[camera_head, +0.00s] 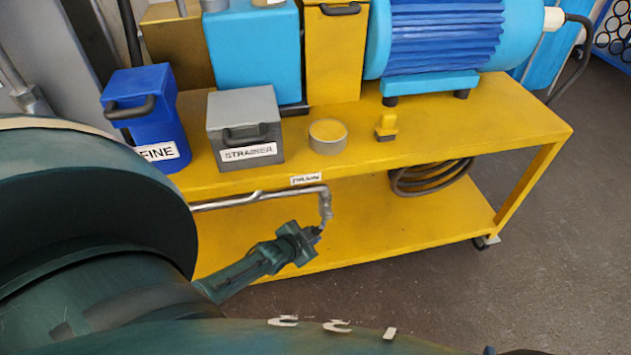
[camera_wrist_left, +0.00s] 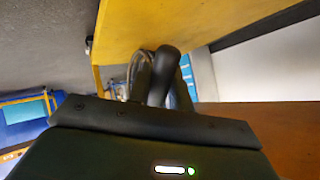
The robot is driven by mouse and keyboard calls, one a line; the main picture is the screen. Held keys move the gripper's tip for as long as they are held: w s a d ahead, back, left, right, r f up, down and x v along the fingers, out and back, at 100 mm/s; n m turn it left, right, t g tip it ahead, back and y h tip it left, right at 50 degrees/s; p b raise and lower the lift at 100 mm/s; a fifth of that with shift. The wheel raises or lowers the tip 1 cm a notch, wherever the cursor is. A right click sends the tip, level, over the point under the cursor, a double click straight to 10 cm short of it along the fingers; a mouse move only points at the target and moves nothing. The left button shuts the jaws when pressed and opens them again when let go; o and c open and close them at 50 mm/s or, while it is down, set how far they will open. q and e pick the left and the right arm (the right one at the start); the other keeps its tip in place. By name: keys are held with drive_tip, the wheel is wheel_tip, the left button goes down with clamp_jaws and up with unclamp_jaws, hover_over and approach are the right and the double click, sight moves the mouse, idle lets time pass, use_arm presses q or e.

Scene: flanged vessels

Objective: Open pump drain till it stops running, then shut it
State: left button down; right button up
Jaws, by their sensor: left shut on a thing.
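The steel drain pipe (camera_head: 255,197) runs along the front of the yellow cart, under a white DRAIN label (camera_head: 306,180). It bends down at its right end into a small valve (camera_head: 325,205). My left gripper (camera_head: 313,234) reaches from the left and is shut at the lower end of this valve, seemingly on its handle. The gripped part is mostly hidden by the fingers. In the left wrist view a dark rounded piece (camera_wrist_left: 163,72) stands between the fingers, close under the yellow surface. No running liquid can be made out. My right gripper is not in view.
The yellow cart (camera_head: 480,130) carries a blue FINE box (camera_head: 145,100), a grey STRAINER box (camera_head: 243,125), a round tin (camera_head: 328,136), a small yellow piece (camera_head: 387,125) and a blue motor (camera_head: 445,35). A coiled hose (camera_head: 430,178) hangs below. Floor at right is clear.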

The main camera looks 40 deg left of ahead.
use_arm(q)
drive_tip(key=r+g+p, duration=0.1)
drive_tip(key=y+p, duration=0.1)
drive_tip(key=p, duration=0.1)
drive_tip(key=s+r+m+g+p, duration=0.1)
drive_tip(key=p, duration=0.1)
drive_tip(key=shift+a+r+g+y, duration=0.3)
drive_tip(key=shift+a, duration=0.05)
drive_tip(key=shift+s+a+r+g+y+p, duration=0.15)
drive_tip(key=shift+g+y+p, duration=0.15)
drive_tip(key=shift+p, duration=0.2)
drive_tip(key=shift+s+a+r+m+g+y+p, duration=0.1)
drive_tip(key=shift+r+m+g+y+p, duration=0.35)
drive_tip(key=shift+g+p, duration=0.25)
drive_tip(key=shift+s+a+r+m+g+y+p, duration=0.15)
drive_tip(key=shift+r+m+g+y+p, duration=0.3)
drive_tip(key=shift+r+g+y+p, duration=0.4)
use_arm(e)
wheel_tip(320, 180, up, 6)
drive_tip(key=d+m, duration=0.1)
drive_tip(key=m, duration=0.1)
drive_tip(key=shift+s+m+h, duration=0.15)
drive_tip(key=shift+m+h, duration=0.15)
use_arm(q)
drive_tip(key=shift+g, duration=0.25)
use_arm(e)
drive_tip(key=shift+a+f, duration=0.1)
use_arm(q)
drive_tip(key=c, duration=1.3)
unclamp_jaws()
